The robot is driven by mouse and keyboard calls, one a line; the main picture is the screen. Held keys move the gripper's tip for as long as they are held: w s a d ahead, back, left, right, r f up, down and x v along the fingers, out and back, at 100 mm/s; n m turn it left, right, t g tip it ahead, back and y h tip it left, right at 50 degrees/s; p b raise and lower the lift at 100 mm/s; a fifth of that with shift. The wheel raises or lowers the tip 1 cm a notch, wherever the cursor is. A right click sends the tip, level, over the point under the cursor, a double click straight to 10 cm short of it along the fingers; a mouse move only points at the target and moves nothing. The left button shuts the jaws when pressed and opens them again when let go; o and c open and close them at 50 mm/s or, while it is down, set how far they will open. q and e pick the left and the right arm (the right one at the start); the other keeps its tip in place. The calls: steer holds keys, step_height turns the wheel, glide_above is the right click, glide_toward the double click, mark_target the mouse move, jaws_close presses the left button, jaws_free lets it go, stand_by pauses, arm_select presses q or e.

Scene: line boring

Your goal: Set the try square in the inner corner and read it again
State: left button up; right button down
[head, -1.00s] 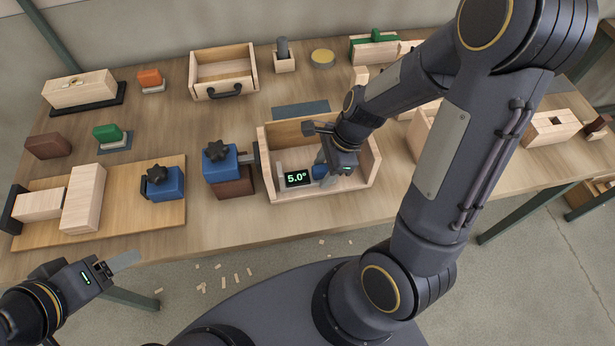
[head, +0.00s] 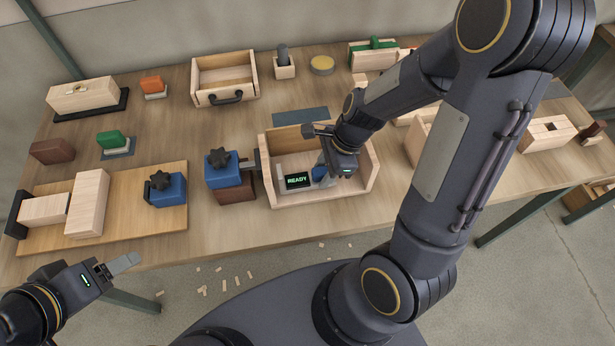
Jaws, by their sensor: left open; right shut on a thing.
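The try square (head: 297,181) is inside the open wooden box (head: 320,197); its dark display reads READY in green. My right gripper (head: 327,172) reaches into the box from the right and is shut on the try square's blue part. The fingers and arm hide some of the square, so I cannot tell whether it touches the box walls at the inner corner. My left gripper (head: 115,266) is open and empty, low at the left in front of the table edge.
A blue clamp (head: 222,170) with a black knob stands against the box's left side. Another blue clamp (head: 170,190) sits on the board (head: 150,228) with wooden blocks. A drawer with a black handle (head: 225,97) stands behind. Bare table lies in front of the box.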

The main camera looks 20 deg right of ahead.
mark_target(318, 170)
steer(key=shift+r+p, duration=2.2)
steer(key=shift+r, duration=3)
